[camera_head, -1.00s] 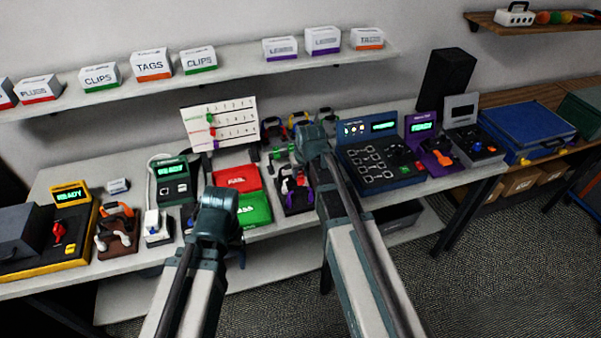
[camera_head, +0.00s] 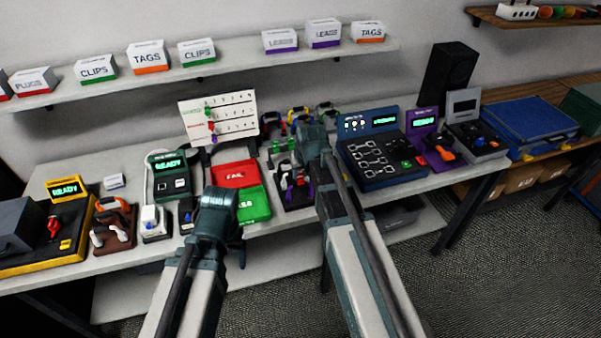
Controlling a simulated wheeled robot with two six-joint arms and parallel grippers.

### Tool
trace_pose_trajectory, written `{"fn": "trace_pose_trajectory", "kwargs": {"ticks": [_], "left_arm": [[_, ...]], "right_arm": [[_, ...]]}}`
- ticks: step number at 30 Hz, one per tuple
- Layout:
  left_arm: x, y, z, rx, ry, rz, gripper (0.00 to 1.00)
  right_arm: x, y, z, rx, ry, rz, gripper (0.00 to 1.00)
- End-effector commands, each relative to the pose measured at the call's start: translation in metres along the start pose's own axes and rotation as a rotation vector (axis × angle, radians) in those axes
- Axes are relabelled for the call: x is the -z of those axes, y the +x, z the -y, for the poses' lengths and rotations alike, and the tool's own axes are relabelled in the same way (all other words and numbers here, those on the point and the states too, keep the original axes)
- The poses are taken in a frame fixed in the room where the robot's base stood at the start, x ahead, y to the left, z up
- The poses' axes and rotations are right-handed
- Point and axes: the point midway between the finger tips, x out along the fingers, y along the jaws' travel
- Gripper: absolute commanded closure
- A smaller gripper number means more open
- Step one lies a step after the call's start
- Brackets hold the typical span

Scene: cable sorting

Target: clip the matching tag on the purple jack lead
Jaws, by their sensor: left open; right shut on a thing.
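A dark tray (camera_head: 298,204) holds small white, red and purple pieces, just left of my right forearm. The purple piece (camera_head: 309,190) at its right edge is partly hidden by that arm; I cannot tell whether it is the jack lead or a tag. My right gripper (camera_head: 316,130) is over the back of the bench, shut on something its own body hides. My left gripper (camera_head: 219,197) is open in front of the green PASS tray (camera_head: 253,205), its fingertips mostly hidden. Several coloured cable loops (camera_head: 298,116) stand behind the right gripper.
A red FAIL tray (camera_head: 234,174) lies behind the PASS tray. A white chart board (camera_head: 230,103) stands at the back. A blue tester (camera_head: 378,172) and a purple station (camera_head: 421,123) stand right; a yellow station (camera_head: 68,190) stands left. A shelf with labelled boxes runs above.

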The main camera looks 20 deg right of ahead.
Motion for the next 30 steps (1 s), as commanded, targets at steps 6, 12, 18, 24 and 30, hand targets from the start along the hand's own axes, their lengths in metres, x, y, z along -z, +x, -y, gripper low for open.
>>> {"fn": "trace_pose_trajectory", "kwargs": {"ticks": [6,12,18,24,30], "left_arm": [[0.000,0.000,0.000,0.000,0.000,0.000,0.26],[0.000,0.000,0.000,0.000,0.000,0.000,0.26],[0.000,0.002,0.000,0.000,0.000,0.000,0.26],[0.000,0.006,-0.001,0.000,0.000,0.000,0.26],[0.001,0.011,-0.001,0.000,0.000,0.000,0.26]], "right_arm": [[0.000,0.000,0.000,0.000,0.000,0.000,1.00],[0.000,0.000,0.000,0.000,0.000,0.000,1.00],[-0.001,0.002,0.000,0.000,0.000,0.000,1.00],[-0.003,0.006,0.000,0.000,0.000,0.000,1.00],[-0.004,0.010,0.000,0.000,0.000,0.000,1.00]]}}
